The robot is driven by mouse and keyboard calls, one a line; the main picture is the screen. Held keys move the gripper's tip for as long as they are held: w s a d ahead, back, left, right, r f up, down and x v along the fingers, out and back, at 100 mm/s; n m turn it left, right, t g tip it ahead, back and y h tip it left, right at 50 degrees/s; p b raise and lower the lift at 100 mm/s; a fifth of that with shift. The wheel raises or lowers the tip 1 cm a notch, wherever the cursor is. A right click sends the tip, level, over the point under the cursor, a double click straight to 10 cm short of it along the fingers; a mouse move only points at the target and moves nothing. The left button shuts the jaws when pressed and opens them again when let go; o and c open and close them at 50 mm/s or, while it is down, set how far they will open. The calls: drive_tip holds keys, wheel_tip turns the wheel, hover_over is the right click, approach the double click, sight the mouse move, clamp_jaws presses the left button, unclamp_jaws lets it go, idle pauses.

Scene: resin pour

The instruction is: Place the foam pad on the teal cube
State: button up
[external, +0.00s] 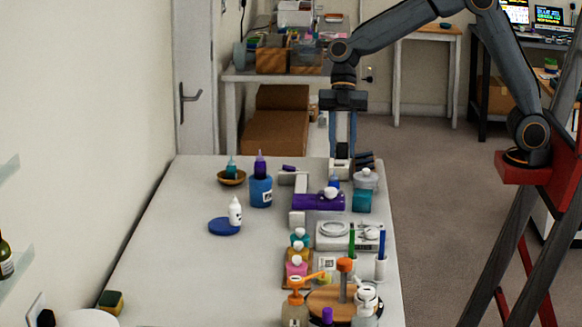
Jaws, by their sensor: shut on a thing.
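My gripper (342,154) points straight down over the far end of the white table. Its fingers are close together on a small pale block, which looks like the foam pad (340,170). The fingers and small items around it make its outline hard to read. The teal cube (362,202) stands near the table's right edge, below and to the right of my gripper in the picture. A pale grey knobbed jar (365,179) shows just above the cube and looks to stand behind it. The pad is apart from the cube.
A purple block (318,202) with a white-topped item stands left of the cube. A white tray (349,238) lies in front of it.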

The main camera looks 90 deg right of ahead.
drive_tip(key=s+d, duration=0.3)
drive_tip(key=s, duration=0.3)
drive_tip(key=p, duration=0.2)
hover_over(363, 192)
wheel_tip(363, 192, down, 4)
drive_tip(key=f, duration=0.1)
wheel_tip(363, 192, down, 5)
drive_tip(key=shift+r+p, duration=0.2)
drive_tip(key=shift+p, duration=0.6)
drive_tip(key=shift+f, duration=0.1)
drive_tip(key=shift+f+b, duration=0.2)
drive_tip(key=shift+b, duration=0.1)
drive_tip(key=o, duration=1)
drive_tip(key=shift+r, duration=0.2)
